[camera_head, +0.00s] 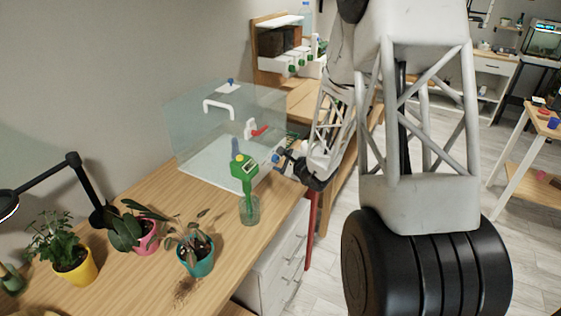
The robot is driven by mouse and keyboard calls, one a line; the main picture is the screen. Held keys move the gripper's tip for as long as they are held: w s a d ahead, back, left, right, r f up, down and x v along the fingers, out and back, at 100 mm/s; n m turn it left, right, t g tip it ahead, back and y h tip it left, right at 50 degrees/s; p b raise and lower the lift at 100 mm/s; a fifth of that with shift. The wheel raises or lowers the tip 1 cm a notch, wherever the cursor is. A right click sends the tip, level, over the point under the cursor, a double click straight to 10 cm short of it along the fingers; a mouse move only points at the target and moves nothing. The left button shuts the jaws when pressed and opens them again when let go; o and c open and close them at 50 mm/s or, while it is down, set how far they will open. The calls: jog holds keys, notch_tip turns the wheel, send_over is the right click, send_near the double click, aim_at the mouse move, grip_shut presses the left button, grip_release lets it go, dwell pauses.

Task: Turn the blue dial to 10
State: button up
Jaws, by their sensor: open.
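A small blue round part (275,158), which looks like the blue dial, shows at the near right side of a clear lidded box (190,135) on the wooden desk. Its markings and setting are too small to read. My gripper (283,160) is right beside it at the box's right end, with dark fingers open. The fingers overlap the dial in this view, and I cannot tell whether they touch it. A second blue knob (231,82) sits on top of the clear box, behind a white handle (219,107).
Potted plants in yellow (76,272), pink (148,241) and teal pots (199,262) stand at the left beside a black lamp (90,195).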

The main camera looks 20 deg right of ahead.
jog(key=shift+w+a+f, duration=0.1)
jog(key=shift+w+a, duration=0.05)
jog(key=shift+w, duration=0.2)
jog(key=c, duration=0.9)
